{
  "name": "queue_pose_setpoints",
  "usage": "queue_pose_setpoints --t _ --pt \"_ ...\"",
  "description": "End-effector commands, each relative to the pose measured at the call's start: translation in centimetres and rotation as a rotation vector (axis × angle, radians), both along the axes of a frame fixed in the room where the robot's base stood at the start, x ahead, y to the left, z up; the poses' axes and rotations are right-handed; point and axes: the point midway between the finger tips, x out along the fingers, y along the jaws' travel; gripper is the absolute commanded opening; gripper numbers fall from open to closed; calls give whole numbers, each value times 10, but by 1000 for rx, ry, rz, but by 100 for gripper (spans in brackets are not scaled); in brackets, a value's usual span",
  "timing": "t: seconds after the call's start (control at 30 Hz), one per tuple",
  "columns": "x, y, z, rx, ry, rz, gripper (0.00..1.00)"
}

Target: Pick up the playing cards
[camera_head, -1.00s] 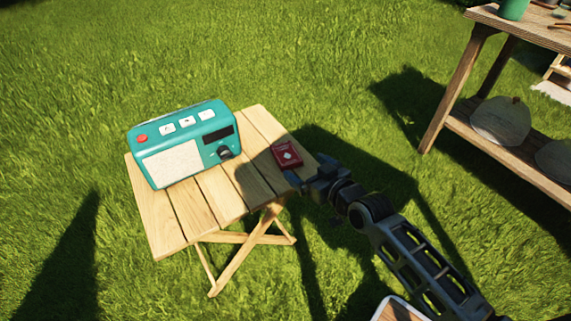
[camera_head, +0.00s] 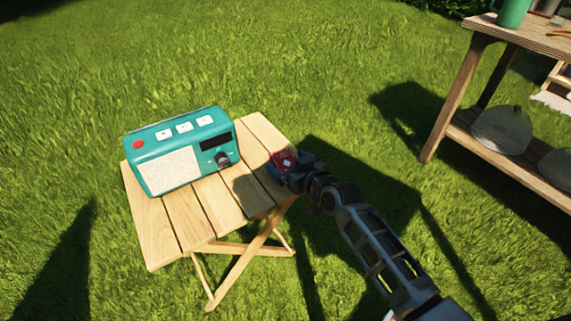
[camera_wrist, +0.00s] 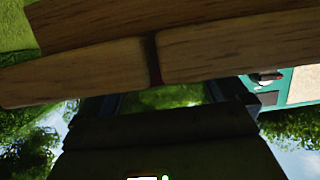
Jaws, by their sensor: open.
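The red pack of playing cards (camera_head: 284,159) lies on the right-hand end of the small wooden slatted table (camera_head: 158,228). Its lower part is hidden by my gripper. My gripper (camera_head: 285,170) is open at the cards in the head view, low by the table's right edge. I cannot tell whether the fingers touch the pack. In the wrist view, my gripper (camera_wrist: 160,98) shows below the close table slats (camera_wrist: 230,45). The cards cannot be clearly made out there.
A teal radio (camera_head: 182,150) stands on the left part of the table, also partly seen in the wrist view (camera_wrist: 302,85). A wooden shelf table (camera_head: 510,38) with a green cup (camera_head: 513,12) stands at the right. Grass surrounds both.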

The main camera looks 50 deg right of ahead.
Motion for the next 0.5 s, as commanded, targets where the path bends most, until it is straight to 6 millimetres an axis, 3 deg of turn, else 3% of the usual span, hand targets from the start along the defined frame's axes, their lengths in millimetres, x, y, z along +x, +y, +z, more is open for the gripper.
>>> queue_pose_setpoints --t 0.07,0.5 --pt "0 0 0 0 0 0 99" --pt "0 0 0 0 0 0 57"
